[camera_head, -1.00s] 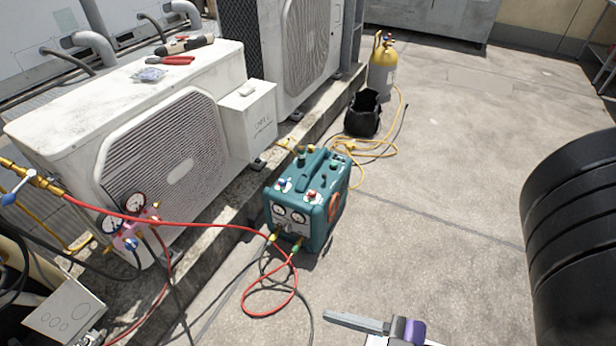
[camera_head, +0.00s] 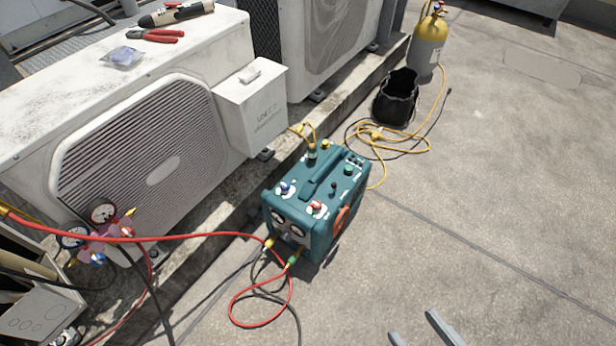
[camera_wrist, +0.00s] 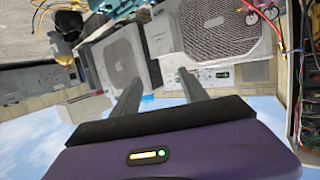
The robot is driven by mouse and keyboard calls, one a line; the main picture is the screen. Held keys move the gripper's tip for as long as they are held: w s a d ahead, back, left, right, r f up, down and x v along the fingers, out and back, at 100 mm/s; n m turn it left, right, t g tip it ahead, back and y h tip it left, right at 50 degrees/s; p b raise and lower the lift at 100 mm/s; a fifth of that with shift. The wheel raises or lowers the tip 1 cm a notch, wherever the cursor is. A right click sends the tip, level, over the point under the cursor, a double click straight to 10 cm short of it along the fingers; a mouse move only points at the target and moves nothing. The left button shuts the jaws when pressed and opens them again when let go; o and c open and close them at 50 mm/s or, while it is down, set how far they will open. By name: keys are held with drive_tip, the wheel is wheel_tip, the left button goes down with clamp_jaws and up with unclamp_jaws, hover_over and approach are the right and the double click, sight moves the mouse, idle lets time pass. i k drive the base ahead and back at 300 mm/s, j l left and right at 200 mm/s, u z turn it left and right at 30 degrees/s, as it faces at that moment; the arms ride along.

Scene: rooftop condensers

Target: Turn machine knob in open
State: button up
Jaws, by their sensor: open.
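The machine is a teal box (camera_head: 318,203) with a carry handle, standing on the concrete beside the condenser ledge. Its top carries a blue knob (camera_head: 284,187), a red knob (camera_head: 317,207) and a few dark green knobs. Two round gauges sit on its front, with hoses joined below them. In the wrist view, part of the teal machine (camera_wrist: 108,8) shows upside down at the top edge. My gripper (camera_head: 416,328) shows only by its fingertips at the bottom edge of the head view, right of the machine and apart from it. It is open and empty (camera_wrist: 158,85).
Red and black hoses (camera_head: 262,300) loop on the floor before the machine. A gauge manifold (camera_head: 100,232) hangs at left by a white condenser (camera_head: 150,150). A black bag (camera_head: 396,98) and yellow cylinder (camera_head: 427,45) stand behind. The concrete at right is clear.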

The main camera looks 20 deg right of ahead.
sight(285, 186)
drive_tip(key=i+j+z, duration=0.1)
drive_tip(key=i+j, duration=0.15)
drive_tip(key=i, duration=0.15)
drive_tip(key=i+j+z, duration=0.1)
drive_tip(key=i+j, duration=0.15)
drive_tip(key=i, duration=0.2)
